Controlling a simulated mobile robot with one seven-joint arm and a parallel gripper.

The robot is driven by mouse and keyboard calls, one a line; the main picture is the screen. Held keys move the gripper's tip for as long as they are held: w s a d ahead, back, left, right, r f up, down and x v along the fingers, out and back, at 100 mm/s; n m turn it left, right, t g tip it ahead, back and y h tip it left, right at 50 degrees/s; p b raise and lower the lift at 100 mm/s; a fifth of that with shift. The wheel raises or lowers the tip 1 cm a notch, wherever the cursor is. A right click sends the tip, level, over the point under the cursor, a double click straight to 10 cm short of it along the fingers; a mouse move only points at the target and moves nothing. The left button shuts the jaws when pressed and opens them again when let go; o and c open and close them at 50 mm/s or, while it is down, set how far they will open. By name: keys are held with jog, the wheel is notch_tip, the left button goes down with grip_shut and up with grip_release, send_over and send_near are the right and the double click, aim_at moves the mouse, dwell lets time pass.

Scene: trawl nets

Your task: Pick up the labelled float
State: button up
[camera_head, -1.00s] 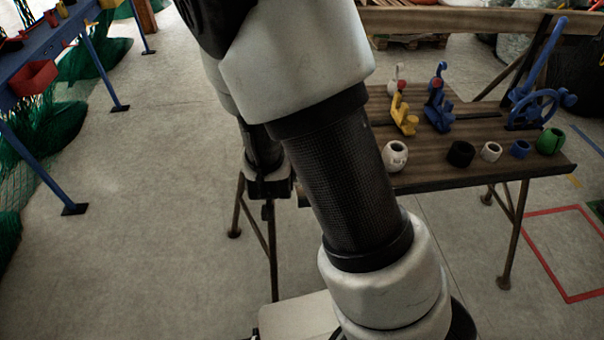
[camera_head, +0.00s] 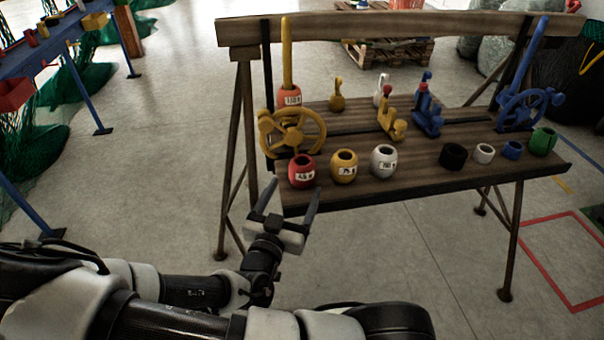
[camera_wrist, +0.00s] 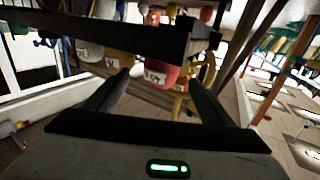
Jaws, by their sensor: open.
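Three labelled floats stand in a row at the front left of the wooden bench (camera_head: 420,178): a red one (camera_head: 301,172), a yellow one (camera_head: 344,167) and a white one (camera_head: 383,161). Their label figures are too small to read surely. An orange-red labelled piece (camera_head: 289,96) sits behind them, at the foot of a yellow lever. My gripper (camera_head: 290,203) is open and empty, just off the bench's front left corner, below the red float. In the wrist view, the red float (camera_wrist: 160,76) shows between the open fingers, apart from them.
A yellow handwheel (camera_head: 292,132) stands behind the red float. Yellow and blue clamps stand mid-bench. A blue handwheel (camera_head: 530,108) is at the right.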

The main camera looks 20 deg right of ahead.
aim_at(306, 163)
jog(key=b+x, duration=0.1)
jog(key=x, duration=1.1)
jog(key=shift+a+f, duration=0.15)
jog(key=shift+f, duration=0.05)
jog(key=c, duration=1.2)
